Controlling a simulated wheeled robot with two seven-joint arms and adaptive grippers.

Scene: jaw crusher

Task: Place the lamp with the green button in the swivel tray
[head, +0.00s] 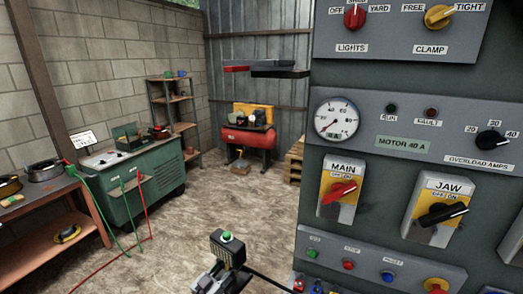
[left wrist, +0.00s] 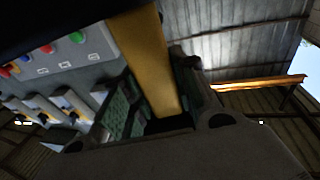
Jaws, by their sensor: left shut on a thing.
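I cannot make out the swivel tray for certain. My right gripper is not in view.
The grey control panel (head: 395,125) with switches and a gauge fills the right side. Small red and blue parts (head: 316,287) sit low beside it, partly cut off. A green workbench (head: 125,175), a red compressor (head: 248,140) and a shelf stand farther back. Open floor lies between.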

